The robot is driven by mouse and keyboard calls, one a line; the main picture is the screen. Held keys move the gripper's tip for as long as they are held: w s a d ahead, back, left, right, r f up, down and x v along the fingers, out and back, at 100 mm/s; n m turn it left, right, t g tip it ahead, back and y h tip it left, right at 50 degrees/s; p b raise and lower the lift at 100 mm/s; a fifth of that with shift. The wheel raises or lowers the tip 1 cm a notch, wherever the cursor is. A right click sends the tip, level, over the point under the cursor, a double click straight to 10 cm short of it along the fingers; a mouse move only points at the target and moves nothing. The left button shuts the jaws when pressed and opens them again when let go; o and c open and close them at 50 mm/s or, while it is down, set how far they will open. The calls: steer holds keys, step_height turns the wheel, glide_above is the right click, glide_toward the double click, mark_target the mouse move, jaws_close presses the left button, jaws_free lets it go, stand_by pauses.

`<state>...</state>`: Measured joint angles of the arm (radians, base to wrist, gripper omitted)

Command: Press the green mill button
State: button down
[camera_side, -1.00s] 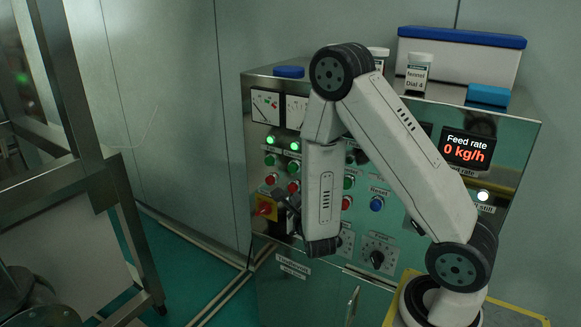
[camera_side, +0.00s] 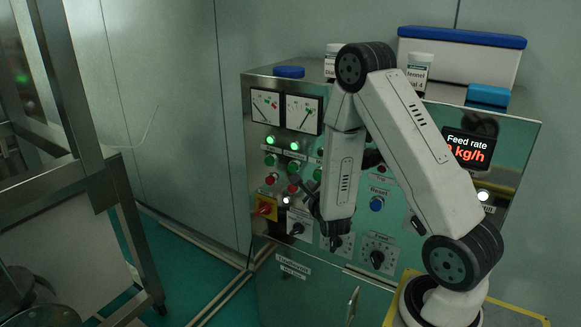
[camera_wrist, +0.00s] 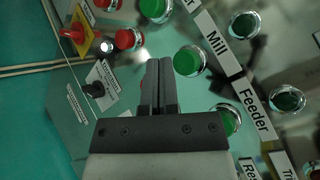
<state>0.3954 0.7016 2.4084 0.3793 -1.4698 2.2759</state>
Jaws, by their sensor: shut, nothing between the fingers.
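The green mill button (camera_wrist: 189,60) is a round green push button in a metal ring beside the "Mill" label (camera_wrist: 217,42) in the wrist view. My gripper (camera_wrist: 158,65) is shut and empty. In the wrist view its fingertips lie just left of the mill button, between it and the red buttons; contact cannot be seen. In the side view my gripper (camera_side: 309,192) is in front of the panel, low and right of that button, partly hidden by my wrist.
Neighbouring controls are close: another green button (camera_wrist: 155,8), a red button (camera_wrist: 128,38), a feeder button (camera_wrist: 228,118) partly behind my gripper, and a red-yellow switch (camera_side: 265,207). Jars, blue lids and a white box (camera_side: 460,62) stand on the cabinet. A metal frame (camera_side: 75,150) stands left.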

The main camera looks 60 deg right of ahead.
mark_target(314, 177)
steer(key=shift+d, duration=0.75)
steer(key=shift+d, duration=0.95)
stand_by(2.7)
steer(key=shift+a, duration=0.95)
stand_by(0.3)
steer(key=shift+a, duration=2.55)
